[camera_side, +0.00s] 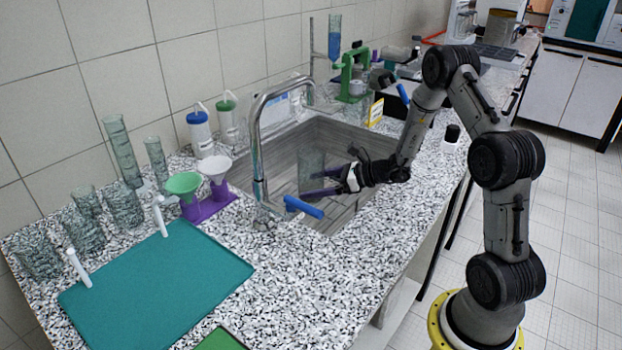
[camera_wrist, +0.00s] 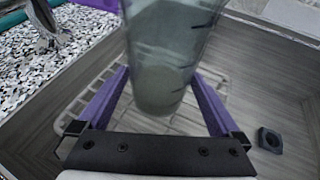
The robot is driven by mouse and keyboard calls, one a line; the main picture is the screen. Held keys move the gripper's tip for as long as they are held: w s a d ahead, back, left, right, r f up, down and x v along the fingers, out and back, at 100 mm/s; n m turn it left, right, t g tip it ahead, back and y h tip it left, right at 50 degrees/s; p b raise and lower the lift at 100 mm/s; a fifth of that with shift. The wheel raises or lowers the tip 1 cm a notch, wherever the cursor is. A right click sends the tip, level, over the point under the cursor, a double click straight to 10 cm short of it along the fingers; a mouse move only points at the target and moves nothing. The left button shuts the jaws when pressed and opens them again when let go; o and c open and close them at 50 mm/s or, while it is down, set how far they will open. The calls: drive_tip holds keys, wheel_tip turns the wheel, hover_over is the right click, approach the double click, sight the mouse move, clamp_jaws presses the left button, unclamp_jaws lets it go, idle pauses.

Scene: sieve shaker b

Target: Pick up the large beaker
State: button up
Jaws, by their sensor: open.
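A clear glass beaker with dark graduation marks (camera_wrist: 168,48) stands in the sink between the purple fingers of my gripper (camera_wrist: 158,82). It also shows in the side view (camera_side: 311,163), at the fingertips of my gripper (camera_side: 322,182). My gripper is open, reaching into the sink from the right, with one finger on each side of the beaker. In the wrist view the near wall of the beaker is close to the camera and its top is cut off. I cannot tell whether the fingers touch the glass.
The sink (camera_side: 350,130) has wooden-looking walls and a drain grid (camera_wrist: 85,105). Several glass vessels (camera_side: 80,232), a teal mat (camera_side: 150,290) and funnels (camera_side: 186,186) occupy the left counter.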

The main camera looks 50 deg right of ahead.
drive_tip(key=shift+w+a+f, duration=0.2)
drive_tip(key=shift+w+f, duration=0.05)
drive_tip(key=shift+w, duration=0.3)
drive_tip(key=c, duration=1.4)
clamp_jaws()
drive_tip(key=shift+r, duration=0.3)
